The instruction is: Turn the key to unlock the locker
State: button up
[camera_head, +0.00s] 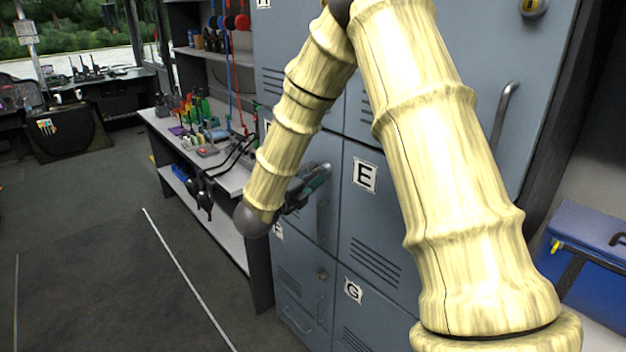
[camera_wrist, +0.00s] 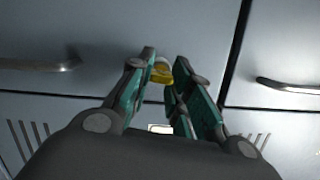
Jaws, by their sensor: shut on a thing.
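The blue-grey locker (camera_head: 375,210) has several doors with letter labels and handles. My gripper (camera_head: 318,176) is at a door in the left column, left of the door marked E. In the wrist view, my gripper (camera_wrist: 167,62) has its green fingers close around a small yellow piece (camera_wrist: 161,73), which looks like the key, at the door face (camera_wrist: 205,35). The fingers hide part of it, and I cannot tell how far it is turned. The locker doors in view look closed. In the head view the key is hidden behind the gripper.
Door handles show left (camera_wrist: 45,65) and right (camera_wrist: 290,86) of my gripper in the wrist view. A shelf bench (camera_head: 215,170) with tools stands left of the locker. A blue box (camera_head: 590,250) is at right. The floor (camera_head: 100,270) at left is clear.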

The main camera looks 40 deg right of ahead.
jog(key=shift+m+h+b, duration=0.3)
jog(key=shift+m+b, duration=1)
jog(key=shift+b, duration=1.5)
jog(key=shift+f+m+b, duration=0.15)
jog(key=shift+m+b, duration=0.25)
jog(key=shift+b, duration=0.5)
jog(key=shift+m+h+b, duration=0.5)
jog(key=shift+m+b, duration=1.1)
jog(key=shift+b, duration=1.9)
